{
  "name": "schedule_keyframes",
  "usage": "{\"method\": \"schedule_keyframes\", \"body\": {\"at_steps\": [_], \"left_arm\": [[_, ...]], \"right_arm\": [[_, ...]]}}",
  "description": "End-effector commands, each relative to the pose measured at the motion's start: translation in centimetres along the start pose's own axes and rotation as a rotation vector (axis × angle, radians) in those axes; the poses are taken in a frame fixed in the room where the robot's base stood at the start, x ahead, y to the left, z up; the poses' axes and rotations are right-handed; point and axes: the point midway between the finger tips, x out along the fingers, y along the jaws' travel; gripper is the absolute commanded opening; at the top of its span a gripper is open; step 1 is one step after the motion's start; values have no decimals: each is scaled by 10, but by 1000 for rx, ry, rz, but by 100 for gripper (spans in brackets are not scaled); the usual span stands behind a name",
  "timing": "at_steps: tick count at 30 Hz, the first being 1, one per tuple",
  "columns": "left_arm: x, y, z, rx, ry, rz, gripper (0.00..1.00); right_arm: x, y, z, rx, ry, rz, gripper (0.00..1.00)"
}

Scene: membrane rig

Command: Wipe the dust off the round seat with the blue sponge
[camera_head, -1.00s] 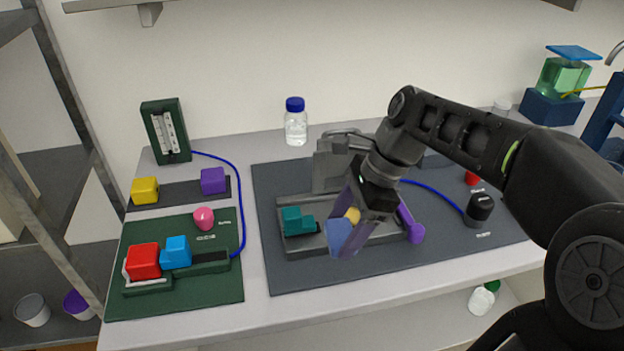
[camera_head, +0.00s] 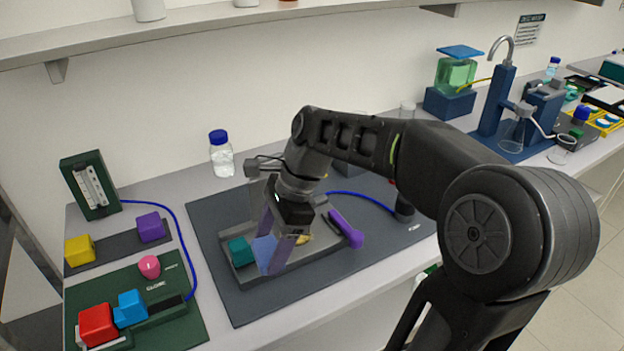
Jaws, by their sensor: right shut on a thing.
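My right gripper (camera_head: 272,246) comes in from the right, pointing down over the grey rig tray (camera_head: 300,268). It is shut on the blue sponge (camera_head: 264,249), which shows between its purple-grey fingers. The sponge is low over the tray, just right of the teal block (camera_head: 239,250). I cannot tell whether it touches the surface below. A small yellow piece (camera_head: 304,239) shows just right of the fingers. The round seat and any dust on it cannot be made out, as the gripper covers that part of the rig. My left gripper is out of view.
A purple lever (camera_head: 346,229) lies at the tray's right side. A blue-capped bottle (camera_head: 221,157) stands behind. The green board (camera_head: 180,335) with red and blue blocks is at left. The dark mat (camera_head: 390,247) has free room at the right.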

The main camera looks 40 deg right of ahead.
Motion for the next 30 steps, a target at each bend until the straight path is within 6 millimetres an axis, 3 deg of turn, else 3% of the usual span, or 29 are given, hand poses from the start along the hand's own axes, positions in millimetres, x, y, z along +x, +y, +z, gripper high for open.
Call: {"method": "schedule_keyframes", "body": {"at_steps": [1, 5, 9, 13, 17, 30], "left_arm": [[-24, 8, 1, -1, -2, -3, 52], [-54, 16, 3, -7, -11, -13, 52], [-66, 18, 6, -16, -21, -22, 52], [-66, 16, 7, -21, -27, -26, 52], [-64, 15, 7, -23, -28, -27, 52], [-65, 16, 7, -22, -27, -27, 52]], "right_arm": [[-19, -9, 0, 37, -4, -12, 34], [-37, -46, -33, 216, -6, -82, 34], [-47, -83, -81, 428, 3, -171, 34], [-53, -104, -110, 561, 8, -232, 34], [-56, -111, -118, 614, 7, -255, 34], [-52, -112, -118, 618, 6, -255, 34]]}}
